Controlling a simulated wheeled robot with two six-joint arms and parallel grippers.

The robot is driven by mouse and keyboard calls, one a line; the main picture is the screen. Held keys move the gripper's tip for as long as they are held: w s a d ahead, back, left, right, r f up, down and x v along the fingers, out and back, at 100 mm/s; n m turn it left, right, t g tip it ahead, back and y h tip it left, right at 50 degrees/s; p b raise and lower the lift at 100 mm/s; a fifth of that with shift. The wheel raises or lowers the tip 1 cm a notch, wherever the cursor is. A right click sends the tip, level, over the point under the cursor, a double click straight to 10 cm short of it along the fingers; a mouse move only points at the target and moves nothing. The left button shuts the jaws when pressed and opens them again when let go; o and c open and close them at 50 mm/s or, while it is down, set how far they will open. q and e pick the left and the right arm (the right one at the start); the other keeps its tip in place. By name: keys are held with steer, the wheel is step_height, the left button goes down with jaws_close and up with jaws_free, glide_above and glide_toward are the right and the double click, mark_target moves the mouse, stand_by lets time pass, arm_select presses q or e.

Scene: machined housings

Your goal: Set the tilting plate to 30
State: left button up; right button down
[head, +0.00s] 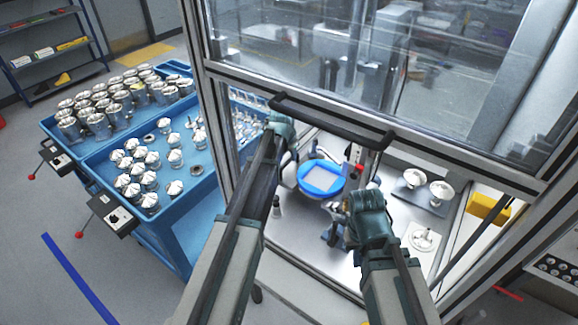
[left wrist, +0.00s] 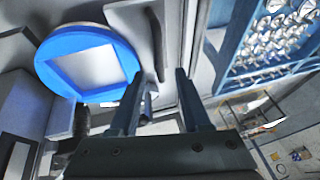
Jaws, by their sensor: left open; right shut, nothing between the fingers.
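The tilting plate (head: 321,178) is a round blue disc with a pale square face, inside the machine enclosure. It also shows at the upper left of the left wrist view (left wrist: 112,47). I cannot read any angle scale. My left gripper (head: 281,119) is by the enclosure opening, up and left of the plate in the head view. In the left wrist view its two fingers (left wrist: 160,85) are apart, with nothing held between them. My right gripper (head: 336,222) is shut and empty, low in front of the plate; its fingertips are hard to make out.
A raised glass door with a black handle bar (head: 330,122) hangs above the opening. A red knob (head: 358,168) stands right of the plate. Metal parts (head: 427,186) lie on a tray at the right. Blue carts (head: 163,226) of housings stand at the left.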

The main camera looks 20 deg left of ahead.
mark_target(289, 160)
arm_select(q)
steer(key=b+x, duration=0.3)
steer(key=x, duration=0.1)
steer(key=shift+w+f, duration=0.15)
steer(key=shift+f, duration=0.25)
jaws_close()
steer(key=shift+r, duration=0.1)
stand_by(1.0)
